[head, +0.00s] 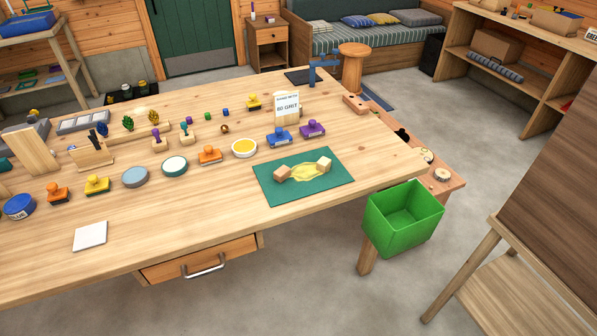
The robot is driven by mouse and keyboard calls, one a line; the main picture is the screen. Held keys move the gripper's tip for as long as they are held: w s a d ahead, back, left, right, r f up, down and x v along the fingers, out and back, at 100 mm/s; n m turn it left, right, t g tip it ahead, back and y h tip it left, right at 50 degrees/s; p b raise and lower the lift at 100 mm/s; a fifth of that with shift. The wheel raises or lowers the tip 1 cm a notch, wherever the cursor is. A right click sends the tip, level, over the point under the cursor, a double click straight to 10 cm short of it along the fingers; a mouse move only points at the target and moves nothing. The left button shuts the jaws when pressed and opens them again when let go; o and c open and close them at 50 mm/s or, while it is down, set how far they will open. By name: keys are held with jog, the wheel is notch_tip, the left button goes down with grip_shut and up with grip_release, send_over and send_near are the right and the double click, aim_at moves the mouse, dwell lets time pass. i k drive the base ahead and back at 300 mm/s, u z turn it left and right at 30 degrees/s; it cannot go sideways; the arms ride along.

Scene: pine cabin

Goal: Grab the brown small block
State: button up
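Two small light-brown blocks lie on the dark green mat (334,187) near the right end of the wooden table. The left block (282,173) sits at the left side of a yellow patch (302,173). The right block (324,164) sits at its right side, tilted or turned. A tiny dark-brown object (225,128) lies farther back on the table; its shape is too small to tell. My gripper is not in view.
Purple (312,128), blue (279,137) and orange (209,155) stamps and a yellow-filled dish (244,148) stand behind the mat. A green bin (405,232) is at the table's right end. The table's front middle is clear around a white tile (90,236).

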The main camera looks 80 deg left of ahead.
aim_at(282, 174)
jog(key=i, duration=0.3)
jog(key=z, duration=1.2)
jog(key=k, duration=0.1)
jog(key=u, duration=2.7)
jog(key=k, duration=0.2)
jog(key=u, duration=3.25)
